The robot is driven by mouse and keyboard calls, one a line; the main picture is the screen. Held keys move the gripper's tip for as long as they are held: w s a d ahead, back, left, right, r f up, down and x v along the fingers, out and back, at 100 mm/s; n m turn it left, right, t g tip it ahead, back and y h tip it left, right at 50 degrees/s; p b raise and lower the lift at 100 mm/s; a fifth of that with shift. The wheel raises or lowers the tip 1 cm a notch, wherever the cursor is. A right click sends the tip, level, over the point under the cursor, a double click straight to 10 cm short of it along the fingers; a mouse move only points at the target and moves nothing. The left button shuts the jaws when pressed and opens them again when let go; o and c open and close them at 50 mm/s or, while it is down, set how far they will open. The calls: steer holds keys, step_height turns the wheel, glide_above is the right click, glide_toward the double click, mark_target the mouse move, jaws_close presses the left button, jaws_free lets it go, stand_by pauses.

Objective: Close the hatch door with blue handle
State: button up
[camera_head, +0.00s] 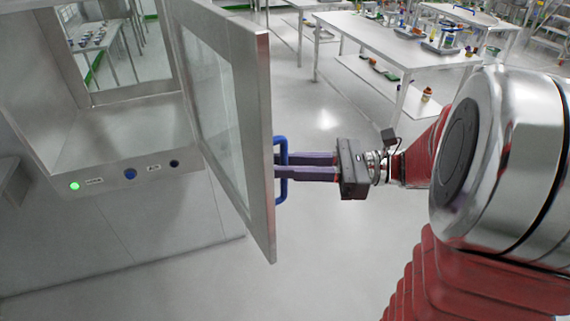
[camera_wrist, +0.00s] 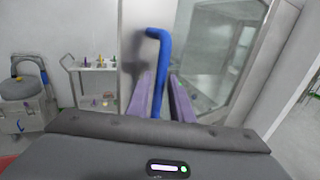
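The hatch door (camera_head: 259,120) is a grey metal frame with a glass pane, standing swung open from the hatch opening (camera_head: 120,95) in the head view. The blue handle (camera_head: 282,191) is an upright bar on the door's outer face, near its free edge. It also shows in the wrist view (camera_wrist: 161,60), running down between my two purple fingers. My gripper (camera_head: 282,166) reaches the handle from the right. Its fingers lie close on both sides of the bar, with no clear gap at the tips, and look shut on it. The handle's lower end is hidden in the wrist view.
Lab tables (camera_head: 385,45) with bottles stand behind on the right. A small cart (camera_wrist: 95,72) shows in the wrist view. The floor below the door is clear.

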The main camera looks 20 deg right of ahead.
steer(key=shift+w+a, duration=0.15)
steer(key=shift+a, duration=0.3)
steer(key=shift+c, duration=0.7)
jaws_close()
